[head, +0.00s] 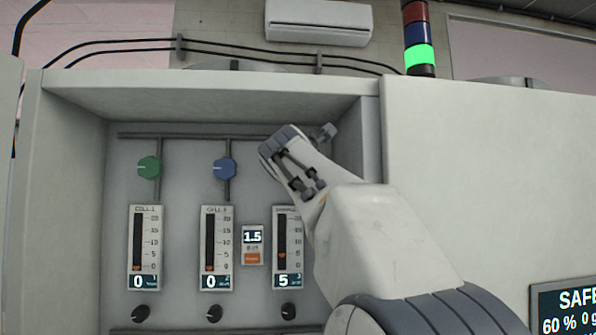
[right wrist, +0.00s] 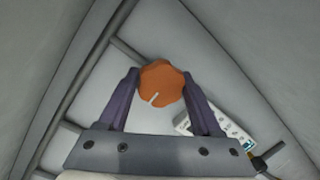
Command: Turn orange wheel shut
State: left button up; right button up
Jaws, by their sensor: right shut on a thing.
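The orange wheel (right wrist: 162,82) shows in the right wrist view, a scalloped knob with a white pointer line toward the lower left. My right gripper (right wrist: 160,88) has one finger on each side of it and is shut on it. In the head view my right gripper (head: 281,140) reaches into the recessed panel at its upper right and hides the orange wheel. My left gripper is not in view.
The panel also carries a green knob (head: 149,167), a blue knob (head: 224,168) and vertical gauges, the left two (head: 145,247) reading 0 and the right one (head: 288,248) reading 5. Black knobs (head: 140,313) sit below. The recess wall (head: 371,140) stands close right of my gripper.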

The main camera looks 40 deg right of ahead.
jog(key=o, duration=1.3)
jog(key=shift+f, duration=0.2)
jog(key=shift+c, duration=0.2)
jog(key=shift+o, duration=0.5)
jog(key=shift+r, duration=0.1)
jog(key=b+v, duration=0.5)
jog(key=v, duration=0.5)
jog(key=shift+s+a, duration=0.15)
jog(key=shift+s, duration=0.05)
